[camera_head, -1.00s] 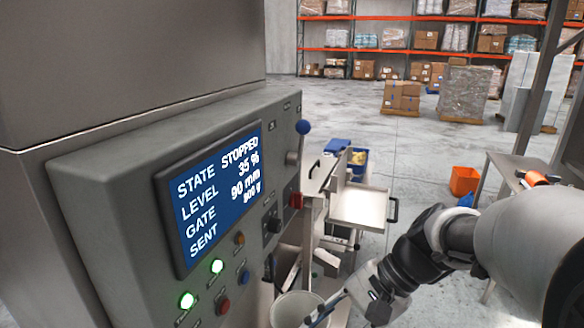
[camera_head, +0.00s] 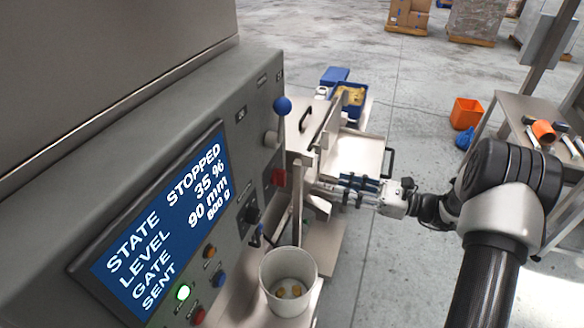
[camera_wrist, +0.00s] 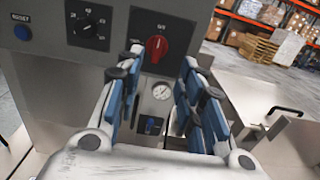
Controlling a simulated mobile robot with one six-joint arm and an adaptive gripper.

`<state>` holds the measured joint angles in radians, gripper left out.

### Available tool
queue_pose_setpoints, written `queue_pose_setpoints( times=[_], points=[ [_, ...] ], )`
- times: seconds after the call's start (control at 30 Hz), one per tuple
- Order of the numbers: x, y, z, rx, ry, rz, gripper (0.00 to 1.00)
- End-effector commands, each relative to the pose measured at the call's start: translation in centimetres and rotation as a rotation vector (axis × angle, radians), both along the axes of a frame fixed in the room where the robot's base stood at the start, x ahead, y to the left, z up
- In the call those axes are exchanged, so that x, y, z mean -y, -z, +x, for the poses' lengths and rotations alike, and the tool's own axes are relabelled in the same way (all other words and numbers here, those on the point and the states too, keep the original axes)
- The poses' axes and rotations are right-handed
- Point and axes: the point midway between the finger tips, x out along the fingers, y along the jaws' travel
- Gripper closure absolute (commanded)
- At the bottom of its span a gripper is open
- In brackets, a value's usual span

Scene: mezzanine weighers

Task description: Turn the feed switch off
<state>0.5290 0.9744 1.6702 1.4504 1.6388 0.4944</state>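A red rotary knob (camera_wrist: 156,48) sits on a dark plate on the grey machine panel in the wrist view; it also shows in the head view (camera_head: 279,177). A black dial (camera_wrist: 88,28) with a numbered scale is left of it. No readable label tells me which control is the feed switch. My gripper (camera_wrist: 160,65) is open and empty, its blue-padded fingers spread on either side of the red knob in the picture. In the head view, my gripper (camera_head: 325,188) is right of the panel, apparently apart from the knob.
The display (camera_head: 165,225) reads STATE STOPPED. A white bucket (camera_head: 288,265) stands below. A steel chute or tray (camera_head: 355,155) lies behind the gripper.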

Motion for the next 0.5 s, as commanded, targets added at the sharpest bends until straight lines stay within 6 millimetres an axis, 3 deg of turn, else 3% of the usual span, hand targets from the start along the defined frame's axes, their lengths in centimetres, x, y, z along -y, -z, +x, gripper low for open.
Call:
queue_pose_setpoints(
  times=[0.5],
  points=[
    [-10.5, -0.1, 4.1, 0.0, -0.006, -0.003, 0.65]
  ],
)
